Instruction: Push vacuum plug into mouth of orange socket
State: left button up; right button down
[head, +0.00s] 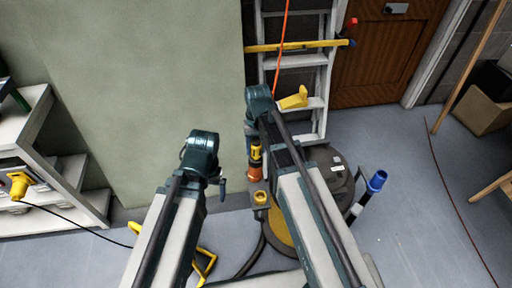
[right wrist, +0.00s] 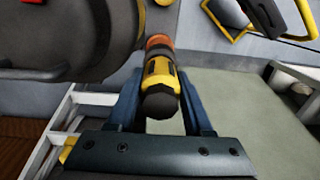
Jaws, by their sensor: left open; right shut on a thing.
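The vacuum plug (head: 256,153) is yellow and black. In the right wrist view the plug (right wrist: 160,72) lies between the fingers of my right gripper (right wrist: 160,105), which is shut on it. In the head view my right gripper (head: 252,148) is partly hidden by its arm. An orange ring-like part (head: 254,174), seemingly the orange socket, is at the plug's far end; it also shows in the right wrist view (right wrist: 158,41). I cannot tell how deep the plug sits in it. My left gripper (head: 221,186) is open and empty, left of the plug.
The round dark vacuum (head: 338,178) stands on the floor under my right arm. A blue-ended tube (head: 376,182) rises beside it. A ladder (head: 296,62) leans behind. White shelving (head: 22,130) with a yellow plug (head: 19,184) stands left. Floor at right is mostly clear.

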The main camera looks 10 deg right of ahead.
jog(key=shift+f+b, duration=0.9)
jog(key=shift+f, duration=0.05)
jog(key=shift+r, duration=0.1)
jog(key=shift+c, duration=1.1)
grip_release()
notch_tip(320, 180, up, 14)
jog(key=p, duration=1.4)
jog(key=shift+w+d, duration=0.15)
jog(key=shift+f, duration=0.25)
